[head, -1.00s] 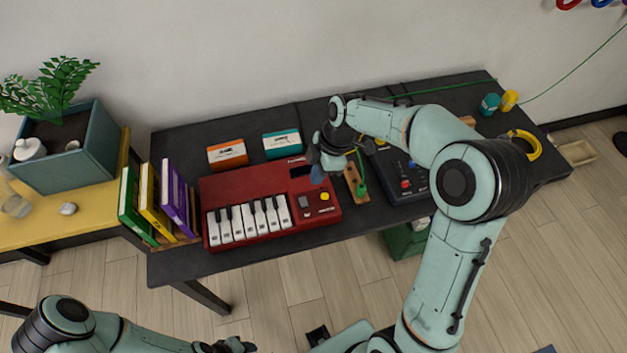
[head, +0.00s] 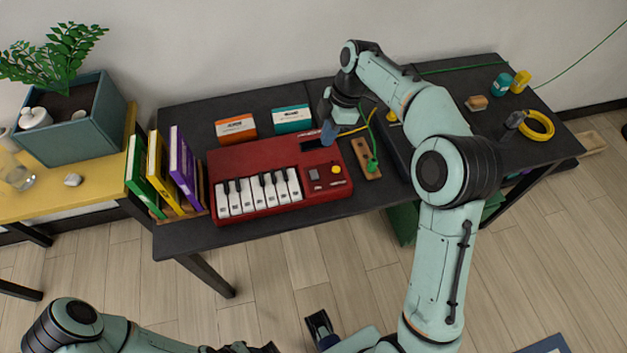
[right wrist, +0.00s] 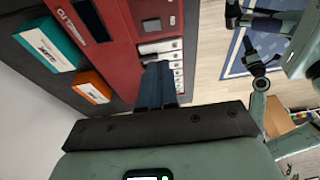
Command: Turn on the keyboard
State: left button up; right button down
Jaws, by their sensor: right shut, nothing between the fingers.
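The red keyboard (head: 240,158) lies on the black table, white keys (head: 258,192) along its front left. A grey square button (head: 314,173) and a yellow round knob (head: 336,170) sit at its right, with a dark display behind them. My right gripper (head: 328,132) is shut and empty, fingers pointing down over the keyboard's back right, near the display. In the right wrist view its blue fingers (right wrist: 155,85) overlap the red body (right wrist: 112,40) beside the white keys (right wrist: 176,62); contact cannot be told. My left gripper (head: 242,348) is low at the bottom edge, partly cut off.
Orange (head: 236,129) and teal (head: 292,118) boxes stand behind the keyboard. A wooden block (head: 366,158) with a green cable is at its right; a dark device beyond is mostly hidden by my arm. Upright books (head: 183,165) stand left. The front table strip is clear.

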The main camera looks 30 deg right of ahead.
pick_arm(q)
jog(key=shift+s+a+f, duration=0.2)
jog(key=shift+f, duration=0.15)
pick_arm(e)
jog(key=shift+w+r, duration=0.1)
jog(key=shift+w, duration=0.05)
jog(key=shift+d, duration=0.15)
jog(key=b, duration=0.2)
send_near(315, 178)
jog(key=x, duration=0.5)
jog(key=shift+w, duration=0.25)
pick_arm(q)
jog(key=shift+s+f, duration=0.3)
jog(key=shift+f, duration=0.6)
pick_arm(e)
jog(key=shift+f, duration=0.7)
jog(key=shift+s+a+f+b, duration=0.15)
jog(key=shift+a+f+b, duration=0.1)
jog(key=shift+f+b, duration=0.1)
jog(key=shift+s, duration=0.1)
pick_arm(q)
jog(key=shift+s+f, duration=0.1)
jog(key=shift+f, duration=0.15)
jog(key=shift+r, duration=0.15)
